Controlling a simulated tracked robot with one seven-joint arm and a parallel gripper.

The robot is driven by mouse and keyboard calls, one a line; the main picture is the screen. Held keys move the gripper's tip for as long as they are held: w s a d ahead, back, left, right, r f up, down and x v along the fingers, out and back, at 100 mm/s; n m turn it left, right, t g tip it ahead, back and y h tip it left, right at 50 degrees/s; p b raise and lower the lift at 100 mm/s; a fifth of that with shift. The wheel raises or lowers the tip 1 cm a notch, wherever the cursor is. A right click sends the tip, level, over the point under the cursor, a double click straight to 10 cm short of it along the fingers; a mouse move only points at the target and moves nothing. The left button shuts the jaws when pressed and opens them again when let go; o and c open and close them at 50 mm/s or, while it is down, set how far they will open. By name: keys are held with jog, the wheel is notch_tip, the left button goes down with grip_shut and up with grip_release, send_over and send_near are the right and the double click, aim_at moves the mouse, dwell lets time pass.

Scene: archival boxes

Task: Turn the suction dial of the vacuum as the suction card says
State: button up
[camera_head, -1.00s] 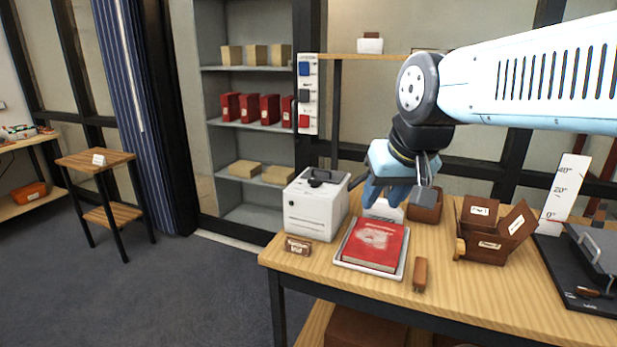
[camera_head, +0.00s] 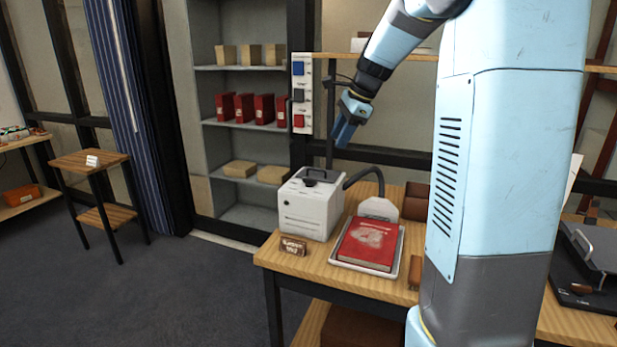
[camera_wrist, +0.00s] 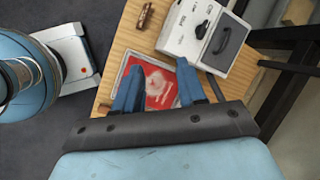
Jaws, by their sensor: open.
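The vacuum (camera_head: 308,210) is a white box with a dark handle on top, at the table's left end. A hose (camera_head: 362,172) runs from it to a pale nozzle beside the book. In the wrist view, the vacuum (camera_wrist: 188,38) shows a small dark dial (camera_wrist: 201,30) beside the handle. A brown sign (camera_head: 293,246) stands at its front; its lettering is too small to read, and I cannot tell if it is the suction card. My gripper (camera_head: 343,138) is open and empty, above and behind the vacuum. Its blue fingers (camera_wrist: 157,68) appear over the book in the wrist view.
A red book (camera_head: 368,243) lies in a white tray (camera_head: 338,262) right of the vacuum. My arm hides much of the table's right part. Shelves (camera_head: 240,125) with red binders stand behind, with a colour-marked panel (camera_head: 302,95) at their edge. A small side table (camera_head: 88,162) stands left.

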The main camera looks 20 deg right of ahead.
jog(key=w+d+f+m, duration=0.1)
jog(key=w+f+m, duration=0.2)
jog(key=w, duration=0.4)
jog(key=w+f+m, duration=0.3)
jog(key=w+m, duration=0.1)
jog(key=w, duration=0.2)
send_near(310, 182)
jog(key=x, duration=0.4)
jog(key=w+x, duration=0.1)
jog(key=x, duration=0.2)
jog(key=shift+w+f, duration=0.15)
jog(key=shift+f, duration=0.05)
grip_shut()
